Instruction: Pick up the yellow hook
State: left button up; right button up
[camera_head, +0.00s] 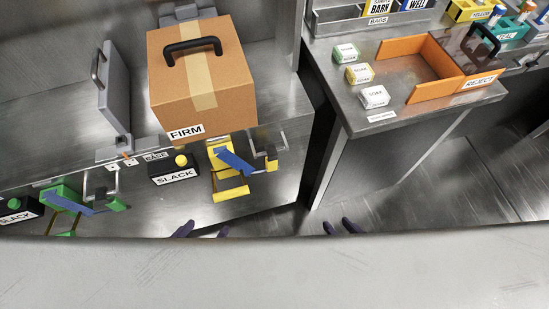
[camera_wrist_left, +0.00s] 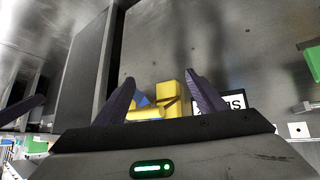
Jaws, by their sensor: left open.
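The yellow hook (camera_head: 231,194) is part of a yellow and blue fixture on the steel bench below the cardboard box in the head view; I cannot tell exactly where the hook ends and its fixture begins. My left gripper (camera_head: 203,230) is just in front of it, near the bench's front edge. In the left wrist view the yellow parts (camera_wrist_left: 172,95) show between the two dark fingers, which are apart and not visibly touching them. My right gripper (camera_head: 339,227) shows two separated fingertips over the floor gap to the right, with nothing between them.
A cardboard box (camera_head: 225,90) labelled FIRM stands behind the fixture. A black SLACK block (camera_head: 173,175) with a yellow knob is on its left. A green fixture (camera_head: 62,195) stands farther left. A side bench (camera_head: 390,95) carries small blocks and an orange frame.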

aim_at(271, 161)
jog(key=k, duration=0.5)
jog(key=z, duration=2.3)
jog(key=k, duration=1)
jog(key=u, duration=1.6)
jog(key=i, duration=1)
